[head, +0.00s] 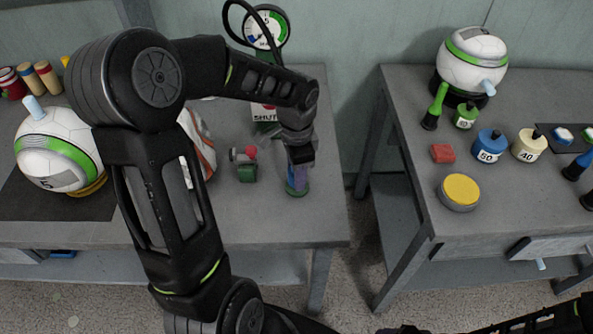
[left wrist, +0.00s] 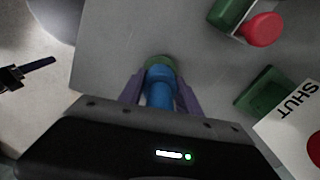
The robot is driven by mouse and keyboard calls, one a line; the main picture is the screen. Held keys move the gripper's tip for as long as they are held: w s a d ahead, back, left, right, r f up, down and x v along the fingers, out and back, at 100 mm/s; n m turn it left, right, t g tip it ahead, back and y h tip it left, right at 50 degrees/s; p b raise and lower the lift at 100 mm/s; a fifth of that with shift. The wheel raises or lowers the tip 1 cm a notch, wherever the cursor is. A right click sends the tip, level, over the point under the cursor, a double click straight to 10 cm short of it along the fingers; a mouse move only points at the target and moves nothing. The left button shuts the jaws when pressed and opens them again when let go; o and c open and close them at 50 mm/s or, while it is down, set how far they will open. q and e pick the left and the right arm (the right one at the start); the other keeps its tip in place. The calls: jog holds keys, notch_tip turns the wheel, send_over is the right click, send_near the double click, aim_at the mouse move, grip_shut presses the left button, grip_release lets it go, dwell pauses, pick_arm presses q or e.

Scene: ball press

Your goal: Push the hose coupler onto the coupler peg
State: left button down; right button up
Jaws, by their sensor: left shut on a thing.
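My left gripper (head: 298,172) is low over the right end of the left table, its purple fingers shut on the blue hose coupler (left wrist: 160,90). In the left wrist view the coupler lies between the fingers (left wrist: 160,98). A green round piece (head: 294,191), seemingly the base of the coupler peg, is directly below the fingertips. It also shows just beyond the coupler in the left wrist view (left wrist: 159,62). The coupler hides the peg's shaft, so I cannot tell how far it is over it. My right gripper's fingers are not in view.
A green block with a red knob (head: 247,165) stands left of the gripper. A SHUT sign (head: 264,113) and a gauge (head: 266,27) with a black hose stand behind. A white ball (head: 56,150) is at left. A gap separates the right table (head: 410,130).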

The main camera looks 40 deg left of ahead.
pick_arm(q)
jog(key=shift+f+b, duration=0.45)
jog(key=shift+f, duration=0.2)
jog(key=c, duration=0.8)
grip_release()
jog(key=shift+o, duration=0.2)
jog(key=shift+r, duration=0.15)
notch_tip(320, 180, up, 8)
jog(key=shift+f, duration=0.15)
